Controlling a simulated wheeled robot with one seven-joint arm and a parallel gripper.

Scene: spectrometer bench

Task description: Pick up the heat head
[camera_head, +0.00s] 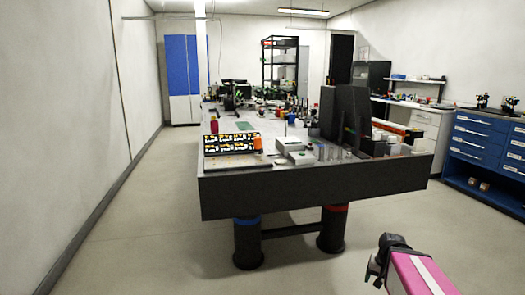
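I cannot tell which of the small items on the bench is the heat head; at this distance they are too small to name surely. The optical bench (320,192) stands in the middle, with a dark front edge and a crowded light top. My gripper (372,277) is at the lower right, in front of the bench and apart from it, at the end of my pink arm. Its fingers are small and dark, and I cannot see whether they are open or shut. Nothing is visibly held.
A patterned panel (229,144) and an orange item (258,143) are at the bench's front left. White boxes (291,145) and a black upright panel (350,108) stand to the right. Blue drawers (483,142) line the right wall. The floor left of the bench is clear.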

